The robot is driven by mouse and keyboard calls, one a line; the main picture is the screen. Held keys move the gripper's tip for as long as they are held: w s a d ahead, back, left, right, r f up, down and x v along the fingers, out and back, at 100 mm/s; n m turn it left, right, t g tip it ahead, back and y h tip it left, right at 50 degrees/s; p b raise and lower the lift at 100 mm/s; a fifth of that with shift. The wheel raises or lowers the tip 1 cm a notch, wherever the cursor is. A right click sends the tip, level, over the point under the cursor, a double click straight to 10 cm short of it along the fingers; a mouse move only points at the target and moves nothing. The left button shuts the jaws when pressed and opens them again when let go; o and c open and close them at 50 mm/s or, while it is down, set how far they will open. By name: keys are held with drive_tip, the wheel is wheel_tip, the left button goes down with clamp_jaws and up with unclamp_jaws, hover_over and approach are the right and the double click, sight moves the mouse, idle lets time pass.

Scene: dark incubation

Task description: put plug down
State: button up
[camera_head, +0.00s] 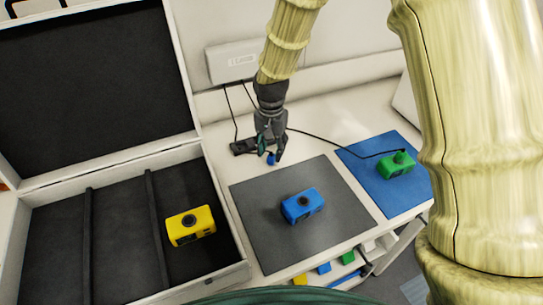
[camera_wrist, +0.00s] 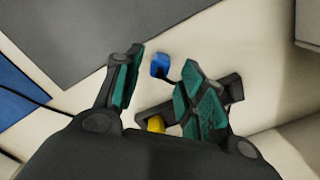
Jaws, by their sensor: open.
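A small blue plug (camera_head: 271,159) shows just below my gripper (camera_head: 270,150), over the white table beside the grey mat's back edge. In the wrist view the blue plug (camera_wrist: 160,66) sits near the fingertips, between the two spread fingers, with a short dark cable end beside it. My gripper (camera_wrist: 163,64) is open. I see a gap between the plug and the left finger; contact with the right finger is unclear. A blue camera (camera_head: 302,205) sits on the grey mat (camera_head: 262,235), apart from the plug.
A black holder (camera_head: 241,147) stands left of my gripper; a yellow piece (camera_wrist: 155,124) shows between the fingers. A green camera (camera_head: 396,165) with a cable is on the blue mat (camera_head: 368,152). An open case (camera_head: 227,272) holds a yellow camera (camera_head: 190,225). A white box (camera_head: 232,61) is behind.

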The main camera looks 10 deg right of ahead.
sight(271, 153)
wheel_tip(271, 153, up, 8)
drive_tip(key=b, duration=0.2)
idle(0.3)
drive_tip(key=shift+r, duration=0.1)
